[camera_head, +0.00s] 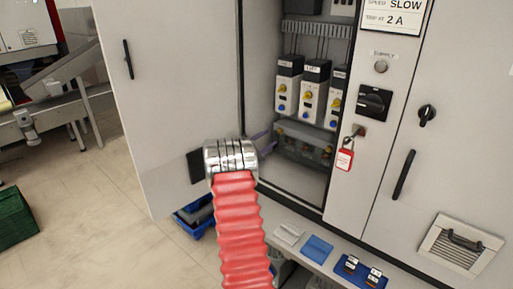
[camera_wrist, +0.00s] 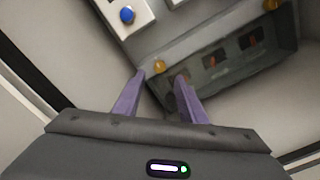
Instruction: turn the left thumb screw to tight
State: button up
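The left thumb screw (camera_wrist: 158,66) is a small yellow-orange knob at the left end of a grey box with a clear cover (camera_wrist: 213,66) in the wrist view. A second yellow knob (camera_wrist: 270,5) is at the box's other end. My gripper (camera_wrist: 161,76) is open. Its two purple fingers point at the box, and the left knob appears between and just beyond their tips. I cannot tell whether they touch it or how tight it is. In the head view the clear-covered box (camera_head: 303,146) sits low in the cabinet, and my arm hides most of the gripper.
The open cabinet door (camera_head: 170,90) stands at the left, close to my arm. Modules with yellow and blue knobs (camera_head: 313,92) hang above the box. A red tag (camera_head: 345,159) hangs on the right panel. A shelf with small trays (camera_head: 317,248) is below.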

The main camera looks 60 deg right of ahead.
jog(key=w+a, duration=0.1)
jog(key=a, duration=0.6)
jog(key=shift+w+f, duration=0.1)
dwell(0.5)
jog(key=s+a+f+m+g+y, duration=0.3)
jog(key=s+a+f+y, duration=0.1)
jog(key=s+f, duration=0.35)
jog(key=s+a+m+y, duration=0.2)
jog(key=a+y, duration=0.1)
jog(key=a, duration=0.5)
jog(key=a+r+m+t+y, duration=0.2)
jog(key=a+r+y, duration=0.1)
jog(key=a, duration=0.9)
jog(key=a+r+m+t+y, duration=0.1)
jog(key=a+r+t+y, duration=0.1)
jog(key=a, duration=1.1)
jog(key=a+r+m+t+y, duration=0.2)
jog(key=a+r+y, duration=0.1)
jog(key=a, duration=0.9)
jog(key=s+a+r+n+t+y, duration=0.1)
jog(key=a+r, duration=0.3)
jog(key=a, duration=0.5)
jog(key=s+a+r+t+y, duration=0.1)
jog(key=s+a+r+t, duration=0.2)
jog(key=a, duration=0.6)
notch_tip(320, 180, up, 2)
jog(key=shift+s+a+r+n+t+y, duration=0.2)
jog(key=shift+a+n+t+y, duration=0.15)
jog(key=shift+t, duration=0.35)
